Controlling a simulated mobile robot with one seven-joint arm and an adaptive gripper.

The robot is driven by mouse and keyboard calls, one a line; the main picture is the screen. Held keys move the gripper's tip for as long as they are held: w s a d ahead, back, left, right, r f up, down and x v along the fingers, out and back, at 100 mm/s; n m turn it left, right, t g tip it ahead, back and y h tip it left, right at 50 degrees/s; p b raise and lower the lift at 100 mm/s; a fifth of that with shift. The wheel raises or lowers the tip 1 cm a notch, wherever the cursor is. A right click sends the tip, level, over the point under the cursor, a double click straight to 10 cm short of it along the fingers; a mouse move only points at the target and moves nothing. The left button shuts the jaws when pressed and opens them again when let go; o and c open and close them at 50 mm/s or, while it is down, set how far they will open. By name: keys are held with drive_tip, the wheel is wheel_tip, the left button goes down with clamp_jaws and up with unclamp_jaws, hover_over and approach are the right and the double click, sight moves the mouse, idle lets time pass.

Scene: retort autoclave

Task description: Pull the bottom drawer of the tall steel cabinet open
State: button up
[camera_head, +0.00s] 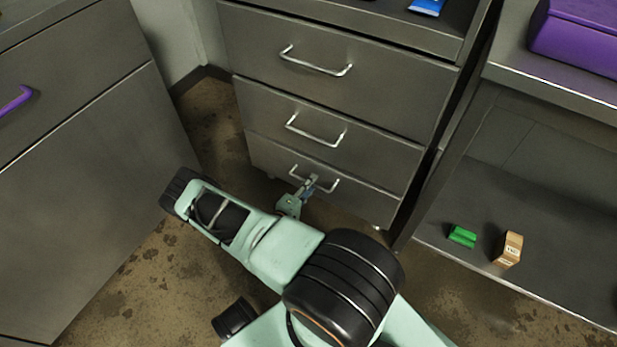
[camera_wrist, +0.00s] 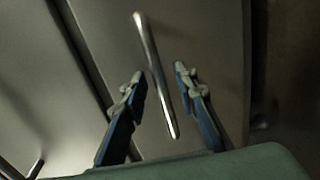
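The tall steel cabinet (camera_head: 345,75) has three grey drawers in view, each with a bar handle. The bottom drawer (camera_head: 362,195) is closed, flush with the drawers above. Its bright handle (camera_head: 317,181) also shows in the wrist view (camera_wrist: 155,72), slanting between the fingers. My gripper (camera_head: 308,186) is at this handle, low over the floor. In the wrist view my gripper (camera_wrist: 160,85) has its two fingers apart, one on each side of the handle, with a gap on both sides. My arm hides part of the floor in front of the cabinet.
A grey cabinet (camera_head: 90,180) with a purple handle (camera_head: 16,100) stands at left. At right, a low shelf (camera_head: 450,190) holds a green block (camera_head: 462,236) and a small box (camera_head: 509,249), with a purple case (camera_head: 580,38) above. Stained floor (camera_head: 130,290) lies in front.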

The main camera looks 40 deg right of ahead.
drive_tip(key=shift+w+d, duration=0.1)
drive_tip(key=shift+d, duration=0.25)
clamp_jaws()
